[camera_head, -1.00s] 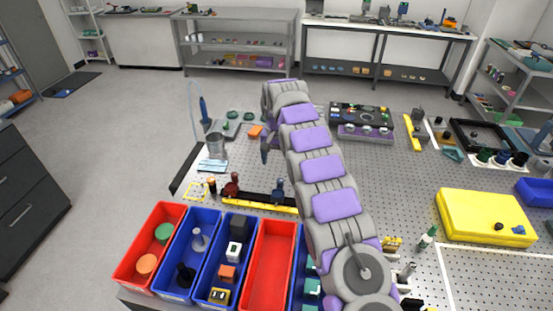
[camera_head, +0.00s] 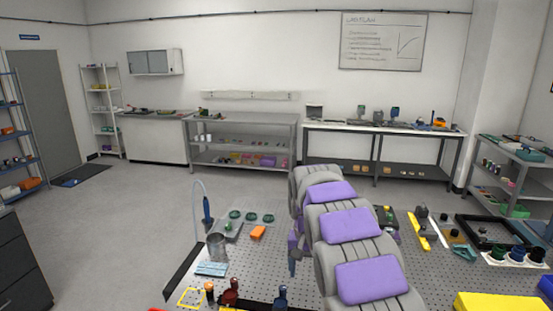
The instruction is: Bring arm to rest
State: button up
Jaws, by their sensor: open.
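My arm, grey with purple panels, reaches forward from the bottom right of the head view over the perforated table (camera_head: 257,270). Its far end bends down on the left side. My gripper (camera_head: 293,258) shows only in part there, beside the arm and above the table. It is open, and I see nothing held in it. The arm hides the rest of the gripper and the middle of the table.
A beaker (camera_head: 217,247), a blue-handled tool (camera_head: 207,210) and an orange block (camera_head: 258,233) stand left of the arm. A black frame (camera_head: 488,232) and a yellow case (camera_head: 500,303) are at the right. Open floor lies beyond the table.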

jog(key=s+d+r, duration=0.3)
jog(key=s, duration=0.7)
jog(key=s+d+f+n+b, duration=0.1)
jog(key=s+f, duration=0.2)
jog(key=s, duration=1.3)
jog(key=s+d+f+n+g+b, duration=0.1)
jog(key=s+f, duration=0.2)
jog(key=s, duration=1.4)
jog(key=shift+d+f+y, duration=0.15)
jog(key=shift+d+y, duration=0.15)
jog(key=shift+c, duration=0.4)
